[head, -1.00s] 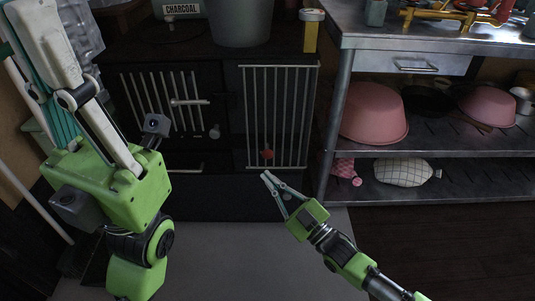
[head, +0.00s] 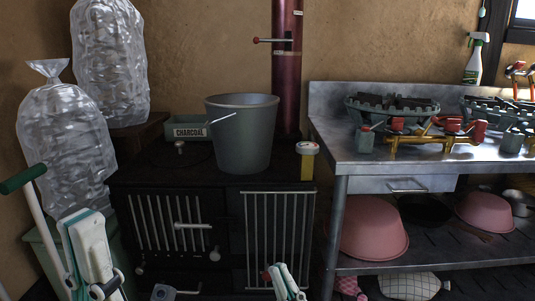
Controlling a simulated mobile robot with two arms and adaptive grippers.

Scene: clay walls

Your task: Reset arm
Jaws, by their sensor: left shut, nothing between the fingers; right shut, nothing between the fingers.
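My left gripper (head: 84,224) shows at the lower left as white and teal fingers pointing up. It is shut and empty, in front of the plastic-wrapped bags and left of the black stove. My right gripper (head: 281,270) shows at the bottom edge, right of centre. Only its white and teal fingers are in view, shut and empty, in front of the stove's barred right door (head: 278,225). The arms behind both grippers are mostly cut off by the lower edge.
Clear wrapped bags (head: 65,135) stand at left beside a green-handled pole (head: 37,200).

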